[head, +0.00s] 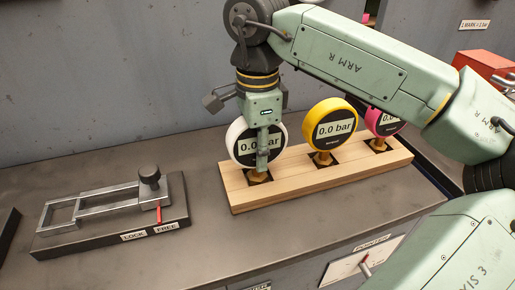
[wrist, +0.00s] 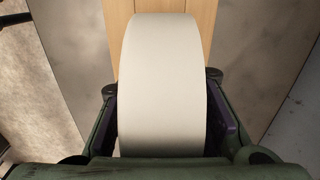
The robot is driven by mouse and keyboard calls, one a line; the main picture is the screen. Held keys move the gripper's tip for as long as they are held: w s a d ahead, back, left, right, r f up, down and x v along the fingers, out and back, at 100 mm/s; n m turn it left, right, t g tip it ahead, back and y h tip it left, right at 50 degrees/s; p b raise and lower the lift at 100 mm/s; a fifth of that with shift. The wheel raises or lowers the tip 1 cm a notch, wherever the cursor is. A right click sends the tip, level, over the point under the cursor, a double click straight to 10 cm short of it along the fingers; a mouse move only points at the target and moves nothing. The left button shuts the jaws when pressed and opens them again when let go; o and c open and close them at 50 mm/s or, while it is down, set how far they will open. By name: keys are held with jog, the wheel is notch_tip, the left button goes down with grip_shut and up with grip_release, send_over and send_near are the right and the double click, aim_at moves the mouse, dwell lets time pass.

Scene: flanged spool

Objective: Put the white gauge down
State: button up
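The white gauge (head: 234,132) stands upright at the left end of the wooden block (head: 243,198), its brass stem at a dark square socket. Whether the stem is fully seated is hard to tell. My gripper (head: 263,160) comes straight down over the gauge, one finger in front of its dial. The other finger is hidden behind it. In the wrist view the gauge's white rim (wrist: 162,85) lies between my two fingers, whose tips appear to meet its sides.
A yellow gauge (head: 348,112) and a pink gauge (head: 374,116) stand in the same block to the right. A metal slide fixture (head: 100,206) with LOCK and FREE labels sits to the left. The bench between is clear. A grey wall rises behind.

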jog(key=shift+o, duration=1.2)
notch_tip(320, 180, up, 12)
jog(key=shift+r, duration=0.2)
